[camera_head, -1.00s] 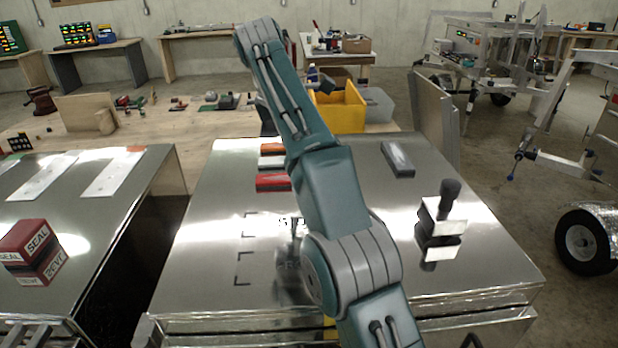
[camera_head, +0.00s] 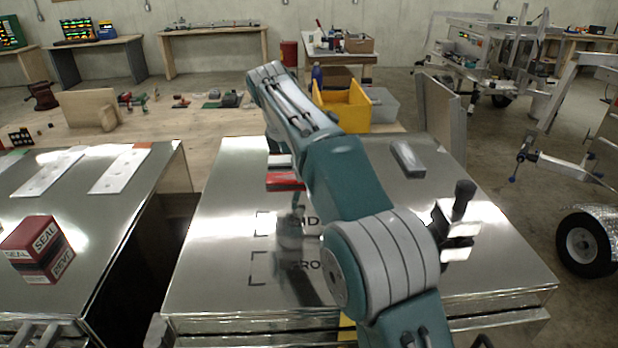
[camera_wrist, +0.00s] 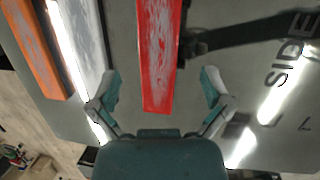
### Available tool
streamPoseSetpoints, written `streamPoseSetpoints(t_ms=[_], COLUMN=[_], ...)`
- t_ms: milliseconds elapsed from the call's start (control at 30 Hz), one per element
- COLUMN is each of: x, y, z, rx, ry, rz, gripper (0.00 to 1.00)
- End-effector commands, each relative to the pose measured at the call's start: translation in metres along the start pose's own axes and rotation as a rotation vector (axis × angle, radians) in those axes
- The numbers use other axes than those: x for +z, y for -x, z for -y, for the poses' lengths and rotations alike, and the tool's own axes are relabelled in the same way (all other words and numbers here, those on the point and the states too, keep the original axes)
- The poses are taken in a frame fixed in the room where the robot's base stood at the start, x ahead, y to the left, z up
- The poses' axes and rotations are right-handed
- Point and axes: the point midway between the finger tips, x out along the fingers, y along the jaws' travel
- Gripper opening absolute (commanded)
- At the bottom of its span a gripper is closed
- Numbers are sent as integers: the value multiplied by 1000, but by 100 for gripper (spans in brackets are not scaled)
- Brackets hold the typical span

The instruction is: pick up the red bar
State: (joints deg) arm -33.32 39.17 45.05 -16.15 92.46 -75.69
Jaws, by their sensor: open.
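The red bar (camera_head: 285,180) lies on the shiny metal tabletop (camera_head: 225,215), partly hidden by my arm in the head view. In the wrist view the red bar (camera_wrist: 158,55) has a scuffed grey streak on its upper face, and its near end reaches between my fingers. My gripper (camera_wrist: 160,88) is open, with one finger on each side of the bar's end and a gap on both sides. Whether the fingertips are level with the bar or above it I cannot tell. The head view does not show my gripper clearly.
A white-grey bar (camera_wrist: 88,35) lies close to the left of the red bar, with an orange bar (camera_wrist: 35,50) beyond it. A dark grey bar (camera_head: 407,158) and a black-handled stand (camera_head: 463,200) are on the right. A SEAL box (camera_head: 37,248) sits on the left table.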

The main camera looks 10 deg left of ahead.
Motion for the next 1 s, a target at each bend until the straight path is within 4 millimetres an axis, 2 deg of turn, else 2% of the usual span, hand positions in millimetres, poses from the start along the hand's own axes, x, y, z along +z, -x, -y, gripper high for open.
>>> streamPoseSetpoints(t_ms=[167, 433, 633, 1000], x=[7, 4, 1, 4], y=[-21, -24, -25, -27], z=[1, 0, 0, 0], rx=[0, 2, 1, -4], ry=[-4, -3, -2, -2], rz=[-4, -3, 0, -3], gripper=[99, 99, 10, 9])
